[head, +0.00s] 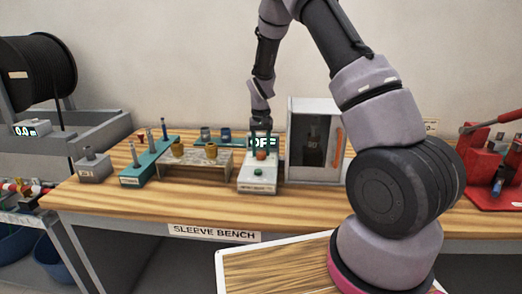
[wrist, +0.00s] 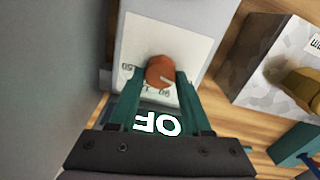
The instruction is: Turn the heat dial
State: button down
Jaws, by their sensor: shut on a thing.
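The heat dial is an orange-red round knob (wrist: 160,72) on the pale face of a small control unit (wrist: 195,32). In the head view the dial (head: 261,155) shows on the unit (head: 258,187), above a green button (head: 258,172). A dark display on the unit reads "OFF" (head: 262,142); part of it shows upside down in the wrist view (wrist: 158,123). My gripper (wrist: 160,78) has its two green fingers shut on the dial, one on each side. The gripper comes down from above the unit.
A grey cabinet with an orange handle (head: 338,146) stands close on the right of the unit. The wooden bench front (head: 300,205) is clear.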

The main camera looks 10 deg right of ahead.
aim_at(262, 152)
jog(key=m, duration=0.4)
jog(key=shift+d+m, duration=0.1)
jog(key=shift+m, duration=2.8)
jog(key=shift+c, duration=1.7)
grip_release()
notch_tip(262, 152, up, 11)
